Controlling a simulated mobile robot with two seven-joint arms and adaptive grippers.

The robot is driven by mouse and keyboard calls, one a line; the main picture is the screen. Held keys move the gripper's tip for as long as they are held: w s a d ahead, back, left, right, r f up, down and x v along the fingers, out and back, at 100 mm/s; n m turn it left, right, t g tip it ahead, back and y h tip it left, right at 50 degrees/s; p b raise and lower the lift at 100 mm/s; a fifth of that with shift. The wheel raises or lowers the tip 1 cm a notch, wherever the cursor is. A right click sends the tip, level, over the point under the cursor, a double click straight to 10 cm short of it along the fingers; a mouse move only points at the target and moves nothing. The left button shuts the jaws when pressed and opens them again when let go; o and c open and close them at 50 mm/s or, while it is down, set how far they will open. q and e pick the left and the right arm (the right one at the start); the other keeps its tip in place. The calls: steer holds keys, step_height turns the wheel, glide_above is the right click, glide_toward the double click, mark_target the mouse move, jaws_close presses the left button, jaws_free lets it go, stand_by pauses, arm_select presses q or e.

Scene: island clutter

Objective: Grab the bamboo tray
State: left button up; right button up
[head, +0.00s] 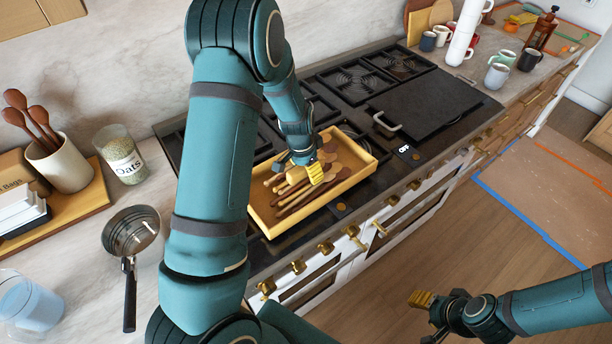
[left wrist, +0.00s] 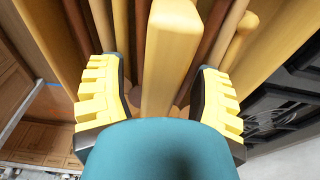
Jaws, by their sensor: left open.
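The bamboo tray (head: 358,181) is a shallow yellow-brown box on the stovetop in the head view. Several wooden utensils (head: 292,205) lie in it, some light and some dark brown. My left gripper (head: 316,174) is over the tray, pointing down at the utensils. In the left wrist view my left gripper (left wrist: 160,95) has its yellow fingers wide apart, with a light wooden handle (left wrist: 168,50) showing between them. I cannot tell if the fingers touch it. My right gripper (head: 428,302) is at the lower right, away from the stove; its finger opening is unclear.
The black stove (head: 350,85) has a dark griddle (head: 425,108) right of the tray. A saucepan (head: 130,232), an oats jar (head: 120,153) and a utensil crock (head: 62,163) stand on the left counter. Mugs (head: 497,76) stand at the far right. Knobs (head: 298,266) line the stove's front.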

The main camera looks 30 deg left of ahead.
arm_select(q)
steer(key=c, duration=1.1)
jaws_close()
steer(key=shift+r, duration=0.1)
